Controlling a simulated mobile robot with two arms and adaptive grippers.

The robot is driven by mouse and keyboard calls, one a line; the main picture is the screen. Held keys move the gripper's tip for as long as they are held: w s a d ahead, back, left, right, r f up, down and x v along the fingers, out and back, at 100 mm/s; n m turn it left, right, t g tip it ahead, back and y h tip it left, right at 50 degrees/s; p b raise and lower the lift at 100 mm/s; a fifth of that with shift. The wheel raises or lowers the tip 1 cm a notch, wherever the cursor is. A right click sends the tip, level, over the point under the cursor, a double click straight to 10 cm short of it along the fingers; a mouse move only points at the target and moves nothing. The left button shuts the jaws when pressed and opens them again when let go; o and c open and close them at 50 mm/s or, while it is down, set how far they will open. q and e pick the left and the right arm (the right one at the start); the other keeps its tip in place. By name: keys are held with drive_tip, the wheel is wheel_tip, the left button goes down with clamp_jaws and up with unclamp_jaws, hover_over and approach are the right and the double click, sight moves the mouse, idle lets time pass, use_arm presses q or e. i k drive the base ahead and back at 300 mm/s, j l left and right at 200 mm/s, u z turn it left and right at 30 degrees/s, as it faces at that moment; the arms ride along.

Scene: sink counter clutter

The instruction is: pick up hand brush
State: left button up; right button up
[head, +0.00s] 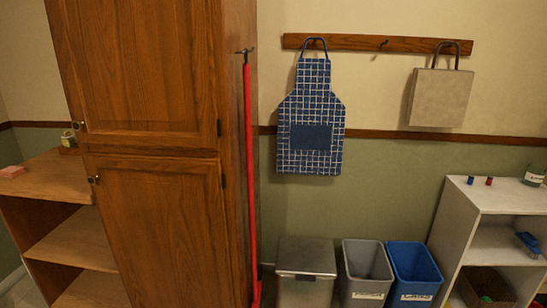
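A small blue item that looks like a hand brush (527,243) lies on the middle shelf of the white shelf unit (464,212) at the right edge of the head view. It is small in the picture, and its details are hard to make out. Neither of my grippers shows in the head view.
A tall wooden cabinet (150,80) stands at left, with a red-handled tool (249,170) hanging on its side. A lidded bin (307,258), a grey bin (367,262) and a blue bin (415,262) stand left of the white unit. A wooden shelf (40,180) is at far left.

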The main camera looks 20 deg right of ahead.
sight(525, 238)
drive_tip(key=i+l+z, duration=0.15)
drive_tip(key=i+z, duration=0.2)
drive_tip(key=z, duration=0.15)
drive_tip(key=i+z, duration=0.3)
drive_tip(key=z, duration=0.2)
drive_tip(key=i+j+z, duration=0.15)
drive_tip(key=i+z, duration=0.2)
drive_tip(key=z, duration=0.15)
drive_tip(key=i+l+z, duration=0.25)
drive_tip(key=i, duration=0.25)
drive_tip(key=i+l+z, duration=0.2)
drive_tip(key=i, duration=0.3)
drive_tip(key=k+j, duration=0.05)
drive_tip(key=j, duration=0.05)
